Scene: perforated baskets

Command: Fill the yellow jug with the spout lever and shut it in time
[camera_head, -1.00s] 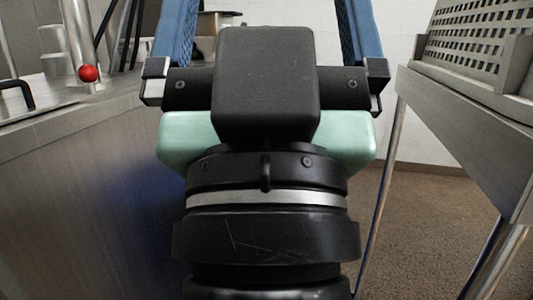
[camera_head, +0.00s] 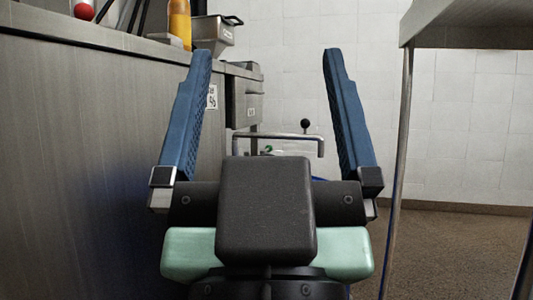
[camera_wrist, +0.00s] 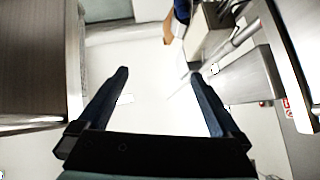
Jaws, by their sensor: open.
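My gripper (camera_head: 265,55) is open and empty, its two blue fingers pointing away over the floor between counter and table. It also shows open in the wrist view (camera_wrist: 159,74). Beyond it in the head view, a bent metal spout pipe (camera_head: 285,137) runs out to the right from a grey unit. A black-knobbed lever (camera_head: 305,124) stands behind the pipe. A yellow-orange container (camera_head: 180,22) stands on the left counter, cut off at the top; I cannot tell if it is the jug. A small blue piece shows low behind my right finger.
A metal counter (camera_head: 90,130) runs along the left, with a grey metal pan (camera_head: 213,34) and a red ball (camera_head: 83,10) near its top. A metal table (camera_head: 465,25) with thin legs is at the right. Floor between them looks free, up to the tiled wall.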

